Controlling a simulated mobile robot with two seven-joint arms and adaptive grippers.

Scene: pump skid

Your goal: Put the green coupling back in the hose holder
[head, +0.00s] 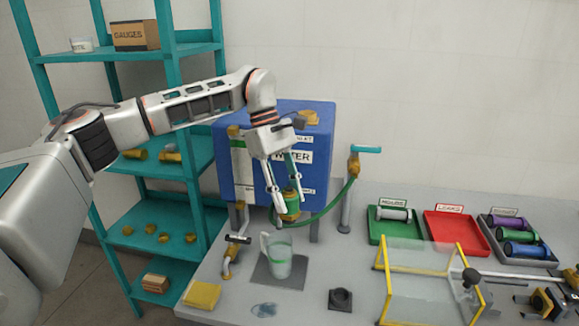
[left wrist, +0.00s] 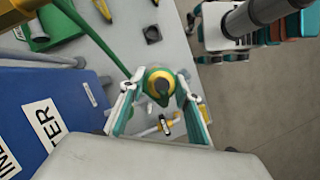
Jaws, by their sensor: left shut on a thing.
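The green coupling (head: 291,204), with yellow bands, is between the fingers of my left gripper (head: 287,203). My left gripper is shut on it in front of the blue water tank, above the bench. In the left wrist view the coupling (left wrist: 160,82) shows end-on between both fingers. A green hose (head: 330,208) runs from it to the right, up to a post with a yellow fitting. A small dark block with a round opening (head: 340,299) stands on the bench and may be the hose holder; nothing is in it. My right gripper (left wrist: 200,38) shows in the left wrist view, fingers apart and empty.
A clear jug (head: 278,255) stands on a dark mat below the coupling, beside a tap (head: 232,256). A yellow sponge (head: 202,295) lies at the front left. A yellow-framed clear guard (head: 430,285) stands right of the dark block. Green (head: 394,228) and red (head: 457,235) trays are behind.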

